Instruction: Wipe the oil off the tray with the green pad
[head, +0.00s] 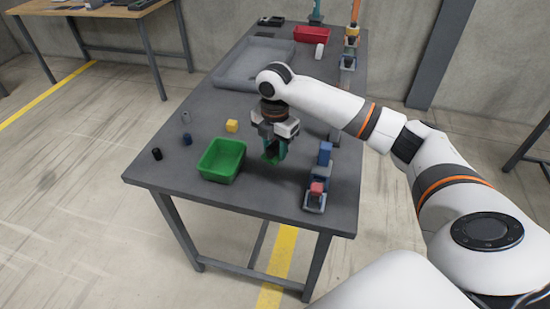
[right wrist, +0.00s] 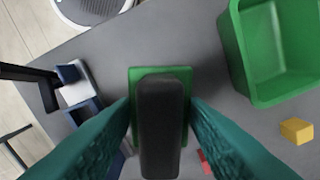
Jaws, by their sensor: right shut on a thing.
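My right gripper (head: 274,149) points down over the front part of the table, just right of the green bin. It is shut on the black handle (right wrist: 161,125) of the green pad (right wrist: 160,71). In the head view the pad (head: 269,158) shows as a small green patch under the fingers, mostly hidden by them. I cannot tell whether the pad touches the table. The wide grey tray (head: 228,79) lies farther back, partly hidden by my right arm. I cannot make out oil on it. My left gripper is out of view.
The green bin (head: 221,160) is left of the gripper, with a yellow cube (head: 232,126) behind it. Blue and grey fixtures (head: 316,196) stand at the right edge. A red bin (head: 312,34) and white roll (head: 319,51) are at the back. Small cylinders stand at left.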

